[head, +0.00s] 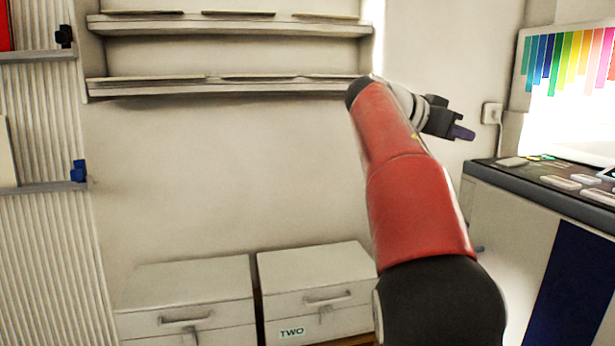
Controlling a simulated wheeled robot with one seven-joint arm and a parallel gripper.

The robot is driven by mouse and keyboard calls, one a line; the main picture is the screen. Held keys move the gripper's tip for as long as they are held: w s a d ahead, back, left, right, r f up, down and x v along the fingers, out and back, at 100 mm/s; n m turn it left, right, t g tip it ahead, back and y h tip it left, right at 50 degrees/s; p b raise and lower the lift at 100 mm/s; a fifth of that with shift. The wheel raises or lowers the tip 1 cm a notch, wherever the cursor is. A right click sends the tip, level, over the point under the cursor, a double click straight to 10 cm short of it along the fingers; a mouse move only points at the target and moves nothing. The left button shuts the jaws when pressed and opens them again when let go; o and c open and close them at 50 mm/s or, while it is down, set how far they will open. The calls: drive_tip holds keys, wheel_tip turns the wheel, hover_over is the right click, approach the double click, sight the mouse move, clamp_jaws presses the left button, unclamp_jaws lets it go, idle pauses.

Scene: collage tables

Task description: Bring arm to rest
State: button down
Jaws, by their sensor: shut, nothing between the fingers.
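My gripper (462,132) shows at the right of the head view, at the end of my raised red arm. It points to the right and its fingers are together with nothing between them. It is in the air in front of the wall, above and to the left of the machine with the control panel. It appears to touch nothing. My arm rises from the bottom right and hides part of the wall and of the right white box.
Two white boxes with handles (187,285) (320,275) stand low ahead, the right one labelled TWO. Wall shelves (230,87) hang at the upper left. A grey machine (510,215) with a panel stands at the right. A ribbed panel (45,240) is at the left.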

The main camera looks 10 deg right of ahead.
drive_tip(key=s+a+f+n+t+y, duration=0.1)
drive_tip(key=s+a+f+n+y, duration=0.4)
drive_tip(key=f, duration=0.6)
drive_tip(key=s+a+f+n+t+y, duration=0.2)
drive_tip(key=s+a+f+n+y, duration=0.2)
drive_tip(key=s+a+f, duration=0.6)
drive_tip(key=s+a+f+n+t+y, duration=0.1)
drive_tip(key=s+a+f+n+y, duration=0.4)
drive_tip(key=s+f, duration=0.5)
drive_tip(key=a+f+n, duration=0.2)
drive_tip(key=a, duration=0.1)
drive_tip(key=shift+s+a+f+n+y, duration=0.2)
drive_tip(key=shift+s+f+n+y, duration=0.1)
drive_tip(key=shift+s+f+n, duration=0.1)
